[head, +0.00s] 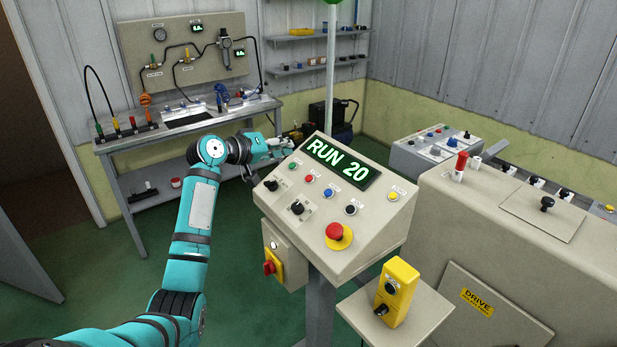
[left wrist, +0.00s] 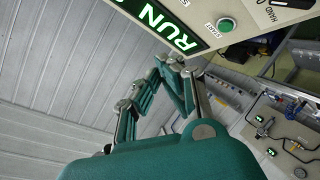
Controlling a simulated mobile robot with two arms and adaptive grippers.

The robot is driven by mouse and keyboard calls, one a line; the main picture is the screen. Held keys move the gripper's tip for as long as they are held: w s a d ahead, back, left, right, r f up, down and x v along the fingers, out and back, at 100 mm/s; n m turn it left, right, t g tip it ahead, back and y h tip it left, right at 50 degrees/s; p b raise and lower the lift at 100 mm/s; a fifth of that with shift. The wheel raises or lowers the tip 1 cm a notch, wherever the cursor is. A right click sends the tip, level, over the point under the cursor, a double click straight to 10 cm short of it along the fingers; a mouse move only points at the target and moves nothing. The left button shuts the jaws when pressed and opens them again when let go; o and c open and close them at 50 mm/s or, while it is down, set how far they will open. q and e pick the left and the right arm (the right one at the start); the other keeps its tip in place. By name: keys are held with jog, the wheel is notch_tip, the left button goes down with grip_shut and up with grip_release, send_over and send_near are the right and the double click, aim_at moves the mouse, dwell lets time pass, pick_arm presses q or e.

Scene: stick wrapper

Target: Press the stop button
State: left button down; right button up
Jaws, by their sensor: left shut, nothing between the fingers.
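The sloped control panel (head: 275,205) has a lit display (head: 341,163) reading RUN 20. Below the display are a green button (head: 292,166), a small red button (head: 309,179) and a blue button (head: 328,193); their labels are too small to read here. A large red mushroom button (head: 336,232) on a yellow ring sits at the lower right. My left gripper (head: 288,143) is shut and empty by the panel's upper left edge, apart from the buttons. In the left wrist view the gripper (left wrist: 168,62) is beside the display, and the green button (left wrist: 226,25) is labelled START.
Two black selector knobs (head: 297,208) sit on the panel's lower left. A red-handled switch (head: 271,266) is on its side. A yellow box (head: 397,291) stands on a shelf in front. A workbench (head: 130,140) is at the back left, and a large beige machine (head: 470,220) on the right.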

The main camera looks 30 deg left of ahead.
aim_at(309, 178)
pick_arm(q)
jog(key=w+f+b, duration=0.1)
jog(key=f+b, duration=0.1)
jog(key=w+d+f+b, duration=0.1)
jog(key=w+f+b, duration=0.1)
jog(key=f, duration=0.1)
jog(key=w+f+b, duration=0.1)
jog(key=f, duration=0.2)
jog(key=shift+w+d+b, duration=0.2)
jog(key=shift+d+b, duration=0.15)
jog(key=shift+b, duration=0.05)
jog(key=shift+w+d+f, duration=0.1)
pick_arm(e)
notch_tip(309, 178, down, 6)
jog(key=w, duration=0.1)
jog(key=shift+w, duration=0.2)
jog(key=shift+w, duration=0.1)
jog(key=shift+w+a, duration=0.1)
jog(key=shift+w, duration=0.3)
jog(key=shift+a, duration=0.25)
